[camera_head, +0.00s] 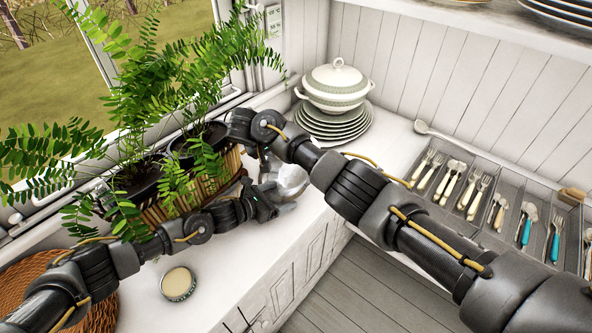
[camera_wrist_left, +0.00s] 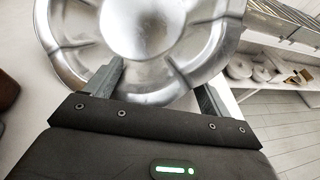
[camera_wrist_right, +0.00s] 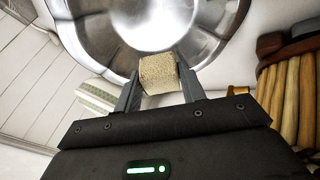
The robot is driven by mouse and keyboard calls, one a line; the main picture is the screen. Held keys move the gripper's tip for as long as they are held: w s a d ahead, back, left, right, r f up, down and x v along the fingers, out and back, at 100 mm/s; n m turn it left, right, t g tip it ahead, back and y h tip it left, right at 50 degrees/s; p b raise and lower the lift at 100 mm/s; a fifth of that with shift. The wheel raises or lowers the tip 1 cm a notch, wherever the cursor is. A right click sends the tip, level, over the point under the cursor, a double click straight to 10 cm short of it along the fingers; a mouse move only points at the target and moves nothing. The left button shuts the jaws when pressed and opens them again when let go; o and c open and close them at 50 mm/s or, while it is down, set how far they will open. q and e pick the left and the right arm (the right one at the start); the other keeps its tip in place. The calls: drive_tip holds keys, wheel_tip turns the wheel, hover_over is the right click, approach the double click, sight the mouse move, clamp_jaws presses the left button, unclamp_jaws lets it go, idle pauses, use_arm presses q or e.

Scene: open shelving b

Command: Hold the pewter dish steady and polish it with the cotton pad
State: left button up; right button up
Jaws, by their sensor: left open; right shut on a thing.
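The pewter dish (camera_head: 290,180) is a shiny silvery dish with a lobed rim on the white counter, partly hidden by my arms in the head view. In the left wrist view the dish (camera_wrist_left: 190,45) fills the top, with my left gripper (camera_wrist_left: 158,88) open at its near rim, one finger towards each side. I cannot tell whether the fingers touch it. My right gripper (camera_wrist_right: 159,82) is shut on the cotton pad (camera_wrist_right: 158,72), a small beige block, held over the dish's near part. Contact between pad and dish is unclear. The head view mostly hides my right gripper.
Potted ferns (camera_head: 175,160) in a woven planter crowd the left side. A lidded tureen (camera_head: 337,85) on stacked plates (camera_head: 333,122) stands behind. A round tin (camera_head: 178,284) lies near the counter's front. A cutlery tray (camera_head: 510,183) is at the right.

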use_arm(q)
drive_tip(key=shift+a, duration=0.1)
drive_tip(key=v, duration=1.2)
drive_tip(key=shift+r, duration=0.1)
